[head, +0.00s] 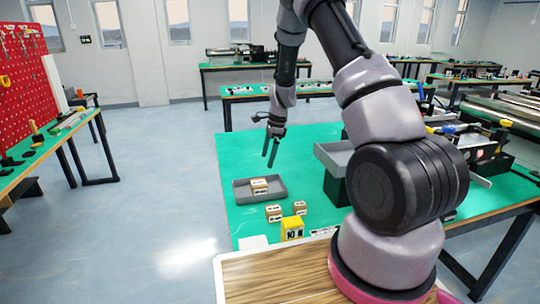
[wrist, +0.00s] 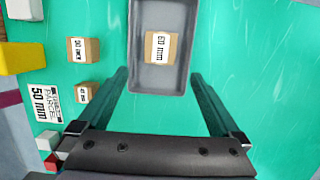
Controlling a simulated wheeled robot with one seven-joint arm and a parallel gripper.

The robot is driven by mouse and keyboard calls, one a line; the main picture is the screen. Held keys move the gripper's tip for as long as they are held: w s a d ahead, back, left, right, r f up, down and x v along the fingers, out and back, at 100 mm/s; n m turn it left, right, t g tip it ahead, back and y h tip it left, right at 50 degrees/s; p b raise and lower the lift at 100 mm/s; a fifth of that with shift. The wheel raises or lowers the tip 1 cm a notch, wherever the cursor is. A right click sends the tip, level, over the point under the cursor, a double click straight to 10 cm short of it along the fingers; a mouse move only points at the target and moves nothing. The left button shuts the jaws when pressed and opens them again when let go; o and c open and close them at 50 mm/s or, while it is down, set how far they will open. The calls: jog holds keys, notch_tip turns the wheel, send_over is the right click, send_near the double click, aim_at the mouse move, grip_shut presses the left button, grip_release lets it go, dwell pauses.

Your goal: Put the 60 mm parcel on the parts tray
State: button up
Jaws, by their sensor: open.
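The 60 mm parcel (head: 259,185) is a small tan box with a white label. It sits inside the shallow grey parts tray (head: 278,195) on the green table. In the wrist view the parcel (wrist: 160,47) reads "60" and lies on the floor of the tray (wrist: 160,83), clear of its walls. My gripper (head: 269,158) is above the table behind the tray, apart from both, with its fingers pointing down. In the wrist view my gripper (wrist: 160,73) is open wide and empty, with the near end of the tray between its fingertips.
Two other tan parcels (head: 273,213) (head: 300,208) stand in front of the tray, beside a yellow block (head: 292,229). A flat "50 mm parcel" label (wrist: 45,103) lies on the table. A grey bin (head: 333,157) stands to the right. The green surface left of the tray is clear.

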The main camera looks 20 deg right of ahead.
jog(key=s+r+n+t, duration=0.25)
jog(key=s+r, duration=0.35)
jog(key=r, duration=0.8)
jog(key=s+r+n+t, duration=0.1)
jog(key=s+r+n, duration=0.35)
jog(key=r, duration=0.85)
jog(key=s+d+r+n+t, duration=0.1)
jog(key=s+r+n+t, duration=0.1)
jog(key=s, duration=0.8)
jog(key=s+d+r+n+t, duration=0.1)
jog(key=s+r+n, duration=0.4)
jog(key=s, duration=0.5)
notch_tip(320, 180, up, 3)
jog(key=shift+s+f+t+h, duration=0.2)
jog(key=shift+s+t+h, duration=0.15)
jog(key=shift+s+h, duration=0.05)
jog(key=shift+d, duration=0.1)
